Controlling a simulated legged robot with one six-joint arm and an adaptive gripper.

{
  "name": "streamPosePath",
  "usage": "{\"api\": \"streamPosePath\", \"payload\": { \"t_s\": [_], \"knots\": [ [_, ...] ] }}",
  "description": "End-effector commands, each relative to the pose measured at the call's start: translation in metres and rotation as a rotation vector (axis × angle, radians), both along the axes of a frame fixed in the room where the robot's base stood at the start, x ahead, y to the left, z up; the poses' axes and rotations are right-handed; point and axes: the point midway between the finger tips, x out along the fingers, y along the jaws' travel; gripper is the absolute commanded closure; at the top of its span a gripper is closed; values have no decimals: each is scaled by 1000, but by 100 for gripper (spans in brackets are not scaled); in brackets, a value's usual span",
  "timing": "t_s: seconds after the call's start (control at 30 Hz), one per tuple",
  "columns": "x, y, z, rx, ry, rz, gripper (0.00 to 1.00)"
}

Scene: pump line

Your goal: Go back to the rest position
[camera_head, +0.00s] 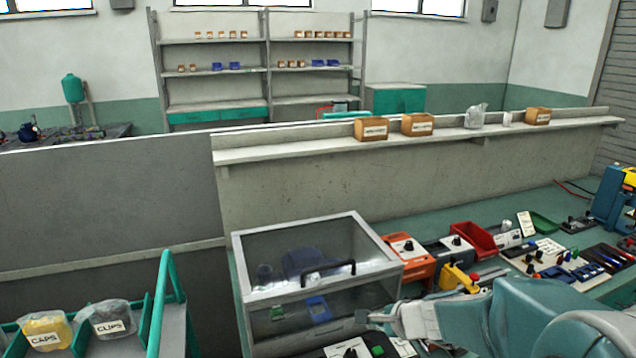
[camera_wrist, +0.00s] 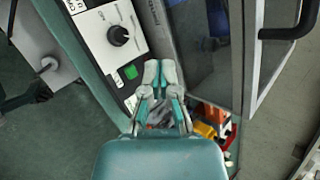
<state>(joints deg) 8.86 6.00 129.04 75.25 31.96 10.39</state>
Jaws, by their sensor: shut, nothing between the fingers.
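My gripper (camera_wrist: 158,72) is shut and empty in the wrist view, its two fingertips close together. It hangs in front of a grey control panel with a black knob (camera_wrist: 118,36) and a green button (camera_wrist: 130,72); I cannot tell the gap. In the head view my gripper (camera_head: 368,318) points left, in front of the clear-sided case (camera_head: 300,262) with a black handle. My teal arm reaches in from the lower right.
The bench holds an orange box (camera_head: 408,262), a red bin (camera_head: 474,238) and a yellow device with a red button (camera_head: 458,279). Cartons (camera_head: 371,129) sit on the ledge behind. Floor shows at right in the wrist view.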

Motion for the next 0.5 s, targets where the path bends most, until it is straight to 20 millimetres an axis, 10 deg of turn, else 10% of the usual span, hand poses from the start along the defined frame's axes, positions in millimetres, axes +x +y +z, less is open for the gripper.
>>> {"api": "streamPosePath", "payload": {
  "t_s": [0.5],
  "knots": [
    [-155,19,83,-666,-214,791,100]
  ]
}}
